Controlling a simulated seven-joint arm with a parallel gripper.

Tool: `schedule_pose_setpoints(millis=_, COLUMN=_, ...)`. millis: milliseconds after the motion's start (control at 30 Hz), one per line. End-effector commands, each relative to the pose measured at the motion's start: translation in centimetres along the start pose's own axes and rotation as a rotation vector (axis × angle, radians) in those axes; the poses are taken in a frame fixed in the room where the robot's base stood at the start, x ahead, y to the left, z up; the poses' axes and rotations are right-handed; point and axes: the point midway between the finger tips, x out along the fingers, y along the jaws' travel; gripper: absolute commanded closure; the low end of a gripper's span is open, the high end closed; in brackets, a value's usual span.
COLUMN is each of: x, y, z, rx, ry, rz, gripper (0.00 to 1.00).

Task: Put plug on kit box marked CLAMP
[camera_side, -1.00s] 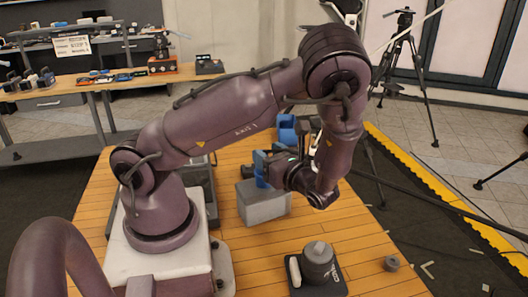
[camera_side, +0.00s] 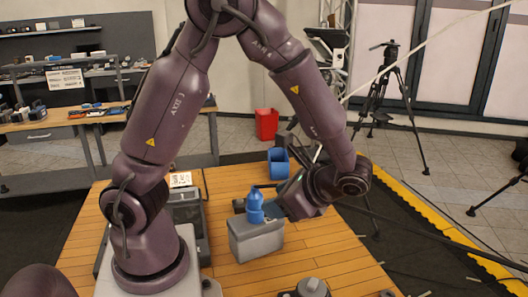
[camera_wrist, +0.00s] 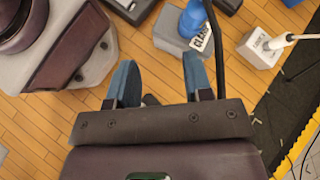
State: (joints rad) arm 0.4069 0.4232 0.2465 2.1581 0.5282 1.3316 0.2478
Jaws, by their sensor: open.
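A blue stepped piece (camera_side: 255,207), seemingly the plug, stands upright on a grey kit box (camera_side: 257,242) in the middle of the bench. In the wrist view, the blue piece (camera_wrist: 192,18) is on the grey box (camera_wrist: 178,42) at the top right, beside a white label of which only the first letters, "CLA", can be read. My gripper (camera_wrist: 160,78) is open, with only wooden boards between its two blue fingers. In the side view, my gripper is just right of the blue piece; whether it touches is unclear, as the fingertips are partly hidden.
A blue bin (camera_side: 278,162) stands behind my gripper. A grey rounded part (camera_side: 312,287) sits at the front edge of view. Another pale labelled box (camera_wrist: 262,47) shows at the wrist view's right. A red bin (camera_side: 267,124) is beyond the bench.

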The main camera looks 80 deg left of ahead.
Motion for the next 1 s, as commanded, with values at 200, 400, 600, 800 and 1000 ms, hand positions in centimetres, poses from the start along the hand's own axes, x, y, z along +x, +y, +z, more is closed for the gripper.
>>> schedule_pose_setpoints(millis=200, x=-2.9, y=1.4, z=3.4, rx=-0.25, ry=0.421, rz=0.161, gripper=0.54)
schedule_pose_setpoints(millis=400, x=-5.7, y=2.6, z=6.8, rx=-0.488, ry=0.781, rz=0.268, gripper=0.54)
schedule_pose_setpoints(millis=600, x=-8.0, y=3.7, z=9.8, rx=-0.698, ry=1.083, rz=0.329, gripper=0.54)
schedule_pose_setpoints(millis=800, x=-9.0, y=4.3, z=11.3, rx=-0.803, ry=1.233, rz=0.351, gripper=0.54)
schedule_pose_setpoints(millis=1000, x=-9.1, y=4.4, z=11.5, rx=-0.818, ry=1.253, rz=0.356, gripper=0.54)
